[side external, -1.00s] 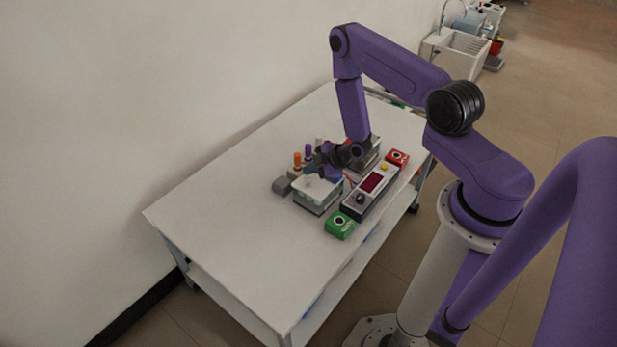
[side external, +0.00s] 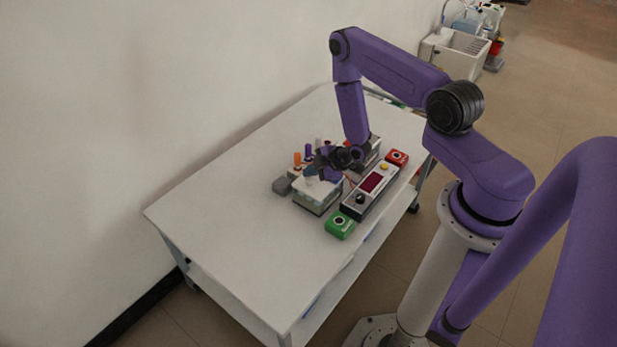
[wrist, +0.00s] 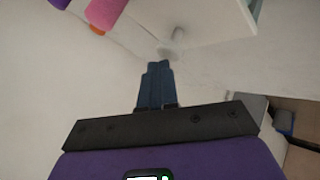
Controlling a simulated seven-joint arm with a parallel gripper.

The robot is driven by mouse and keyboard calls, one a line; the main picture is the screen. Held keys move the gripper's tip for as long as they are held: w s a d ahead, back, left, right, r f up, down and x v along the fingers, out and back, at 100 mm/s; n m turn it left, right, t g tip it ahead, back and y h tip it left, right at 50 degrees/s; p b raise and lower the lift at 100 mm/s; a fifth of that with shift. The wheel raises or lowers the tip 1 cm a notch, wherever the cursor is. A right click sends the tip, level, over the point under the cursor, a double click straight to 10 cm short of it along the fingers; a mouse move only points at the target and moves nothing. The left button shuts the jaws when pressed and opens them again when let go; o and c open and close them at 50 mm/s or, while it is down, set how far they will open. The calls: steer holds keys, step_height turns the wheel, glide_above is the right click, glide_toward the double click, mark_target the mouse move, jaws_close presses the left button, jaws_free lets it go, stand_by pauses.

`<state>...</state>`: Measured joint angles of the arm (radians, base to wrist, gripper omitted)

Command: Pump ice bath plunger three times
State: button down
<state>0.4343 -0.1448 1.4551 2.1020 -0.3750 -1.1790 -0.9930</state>
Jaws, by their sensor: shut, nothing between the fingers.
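The ice bath is a low box with a white top (side external: 316,193), on the table in the side view. In the wrist view a small white plunger (wrist: 178,36) stands up from a pale surface, just beyond my fingertips. My gripper (side external: 311,172) is tilted low over the ice bath's top in the side view. In the wrist view its blue-grey fingers (wrist: 157,68) are pressed together with nothing between them. I cannot tell whether the fingertips touch the plunger. The plunger is too small to make out clearly in the side view.
A grey control box (side external: 370,191) with a red display stands to the right, between a green button box (side external: 340,224) and a red one (side external: 397,158). Orange (side external: 297,159) and purple (side external: 308,151) capped pieces stand behind the bath. The table's near left (side external: 230,230) is clear.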

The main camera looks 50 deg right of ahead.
mark_target(311, 179)
steer(key=shift+f, duration=0.95)
stand_by(0.9)
steer(key=shift+r, duration=1.6)
steer(key=shift+r, duration=0.1)
steer(key=shift+r, duration=2.4)
stand_by(0.4)
step_height(311, 179, up, 4)
steer(key=shift+f, duration=0.1)
steer(key=shift+f, duration=0.1)
stand_by(0.4)
